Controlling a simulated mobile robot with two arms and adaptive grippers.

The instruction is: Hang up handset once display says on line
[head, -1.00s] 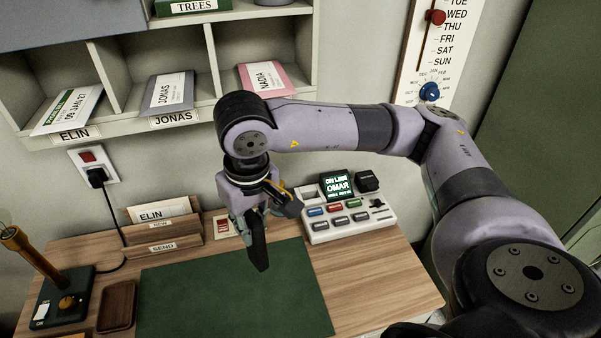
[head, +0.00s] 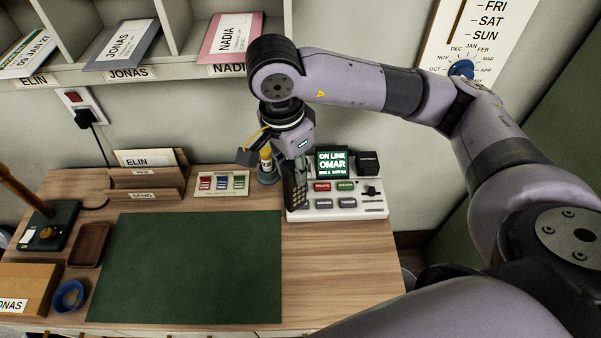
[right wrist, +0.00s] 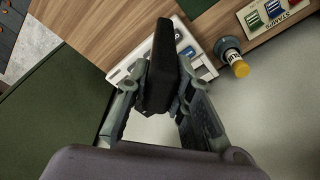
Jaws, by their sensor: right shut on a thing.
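The white phone console (head: 345,213) stands on the desk behind and right of the green mat. Its display (head: 332,162) is lit and reads ON LINE, OMAR, with a smaller line below. My right gripper (head: 295,160) is shut on the black handset (head: 294,190), which hangs steeply tilted at the console's left end with its keypad showing. In the right wrist view the handset (right wrist: 160,65) sits between the two fingers (right wrist: 160,90), in front of the console (right wrist: 203,62). I cannot tell whether handset and console touch; the handset hides the console's left end. My left gripper is out of view.
A yellow-capped bottle (head: 267,170) stands close left of the handset, beside a stamps card (head: 221,183). A letter rack (head: 150,178) stands further left. The green mat (head: 190,265) is clear. Wall pigeonholes (head: 190,68) are above.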

